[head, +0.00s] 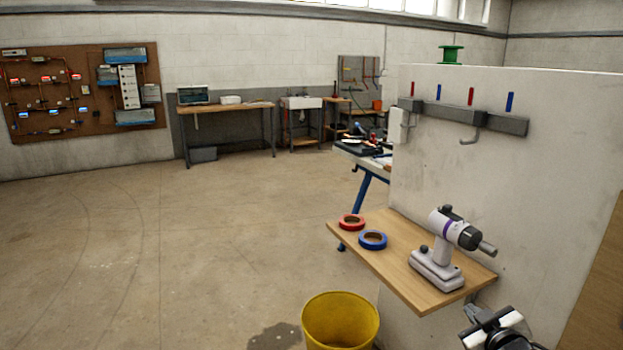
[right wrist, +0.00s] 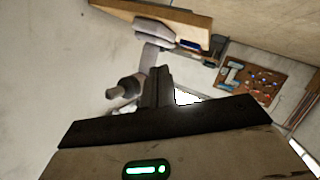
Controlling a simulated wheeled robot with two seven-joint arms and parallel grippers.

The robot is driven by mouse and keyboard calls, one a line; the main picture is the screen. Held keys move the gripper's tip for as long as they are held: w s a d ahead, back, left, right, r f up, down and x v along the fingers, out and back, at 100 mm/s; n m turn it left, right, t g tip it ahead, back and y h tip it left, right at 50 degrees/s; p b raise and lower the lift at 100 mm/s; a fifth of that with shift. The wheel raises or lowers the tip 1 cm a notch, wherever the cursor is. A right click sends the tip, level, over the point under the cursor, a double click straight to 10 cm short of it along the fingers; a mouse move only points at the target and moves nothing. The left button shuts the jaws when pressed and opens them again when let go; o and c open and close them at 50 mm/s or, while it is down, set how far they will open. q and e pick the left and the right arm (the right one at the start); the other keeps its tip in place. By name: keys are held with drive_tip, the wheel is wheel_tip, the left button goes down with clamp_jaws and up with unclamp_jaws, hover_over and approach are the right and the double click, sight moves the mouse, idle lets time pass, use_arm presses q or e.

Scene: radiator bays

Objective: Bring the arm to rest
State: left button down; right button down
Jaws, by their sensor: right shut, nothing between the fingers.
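My right gripper (head: 492,330) is at the lower right of the head view, below and in front of the wooden shelf (head: 400,272). Its fingers (right wrist: 158,88) show dark and closed together in the right wrist view, with nothing between them. The right wrist view shows the drill (right wrist: 126,92) upside down, behind the fingers. My left gripper is not in view.
Red tape (head: 351,222) and blue tape (head: 373,240) lie on the shelf. A white partition (head: 540,130) carries a hook rail (head: 455,116) above it. A yellow bucket (head: 341,322) stands on the floor below. The floor at left is clear; benches line the back wall.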

drive_tip(key=s+a+f+g+y, duration=0.1)
drive_tip(key=s+a+f, duration=0.3)
drive_tip(key=s+a, duration=0.3)
drive_tip(key=s+a+f+m+g+y, duration=0.1)
drive_tip(key=s+a+f, duration=0.3)
drive_tip(key=s, duration=0.7)
drive_tip(key=s+a+f+m+g+y, duration=0.1)
drive_tip(key=s+a+f+g+y, duration=0.1)
drive_tip(key=s+a+f, duration=0.3)
drive_tip(key=s+a, duration=0.4)
drive_tip(key=shift+s+a, duration=0.25)
drive_tip(key=shift+a, duration=0.05)
drive_tip(key=shift+f, duration=0.1)
